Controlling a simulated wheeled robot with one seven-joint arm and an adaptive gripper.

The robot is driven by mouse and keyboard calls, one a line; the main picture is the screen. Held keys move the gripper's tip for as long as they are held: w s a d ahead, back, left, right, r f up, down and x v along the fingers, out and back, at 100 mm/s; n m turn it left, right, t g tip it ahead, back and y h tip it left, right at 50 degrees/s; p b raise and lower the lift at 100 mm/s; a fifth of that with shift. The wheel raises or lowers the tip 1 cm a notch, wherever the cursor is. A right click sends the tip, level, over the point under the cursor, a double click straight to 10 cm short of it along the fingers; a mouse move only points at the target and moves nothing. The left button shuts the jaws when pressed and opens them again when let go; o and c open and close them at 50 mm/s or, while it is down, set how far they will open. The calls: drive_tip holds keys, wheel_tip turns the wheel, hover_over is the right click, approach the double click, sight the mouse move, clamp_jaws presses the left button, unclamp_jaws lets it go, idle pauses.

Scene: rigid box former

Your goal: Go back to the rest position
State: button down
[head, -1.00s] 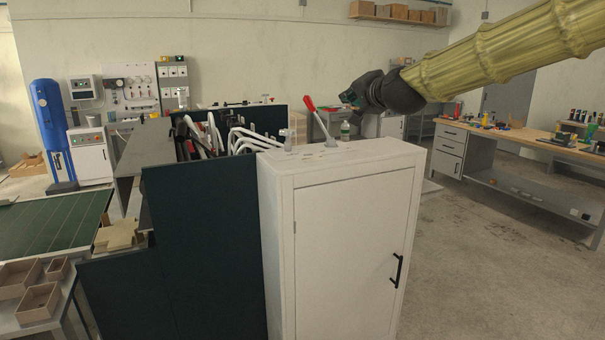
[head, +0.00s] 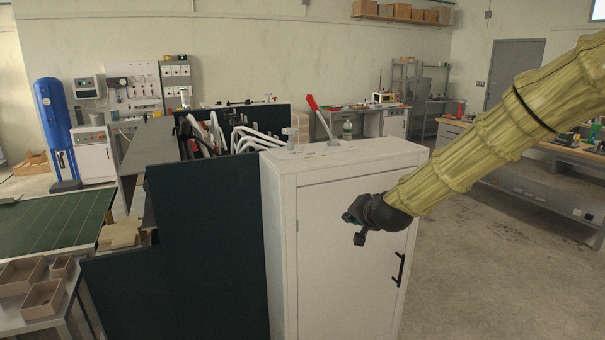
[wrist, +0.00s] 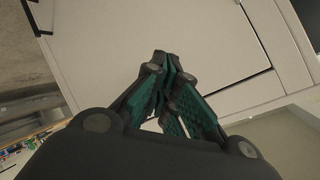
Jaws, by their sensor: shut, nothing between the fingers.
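My gripper (head: 352,222) hangs at the end of my yellow-sleeved arm, in front of the upper right part of the white cabinet door in the head view. Its fingers are shut and hold nothing. In the wrist view the gripper (wrist: 168,65) shows its green-padded fingers brought together at the tips, with the white cabinet behind them. The white cabinet (head: 335,270) stands upright with its door closed. Its black handle (head: 399,270) is to the right of and below the gripper. I cannot tell the exact gap between gripper and door.
A dark panelled machine (head: 205,240) adjoins the cabinet on the left. A workbench (head: 520,170) stands at the back right. The floor (head: 490,270) right of the cabinet is clear.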

drive_tip(key=s+d+f+n+g+h, duration=0.1)
drive_tip(key=s+f+g, duration=0.1)
drive_tip(key=s+f, duration=0.8)
drive_tip(key=s+d+f+n+g, duration=0.15)
drive_tip(key=s+f, duration=0.45)
drive_tip(key=f, duration=0.9)
drive_tip(key=s+d+f+n+g+h, duration=0.1)
drive_tip(key=s+f+g, duration=0.2)
drive_tip(key=s+f, duration=0.7)
drive_tip(key=s+d+f+n+g, duration=0.1)
drive_tip(key=s+f, duration=0.4)
drive_tip(key=s, duration=0.5)
drive_tip(key=s+d+f+n+g, duration=0.1)
drive_tip(key=s+f, duration=0.4)
drive_tip(key=s, duration=0.5)
drive_tip(key=s+d+f+n+g+h, duration=0.1)
drive_tip(key=s+d+f+g, duration=0.2)
drive_tip(key=s, duration=0.7)
wheel_tip(320, 180, down, 2)
drive_tip(key=shift+s+d+f, duration=0.2)
drive_tip(key=shift+s+f, duration=0.05)
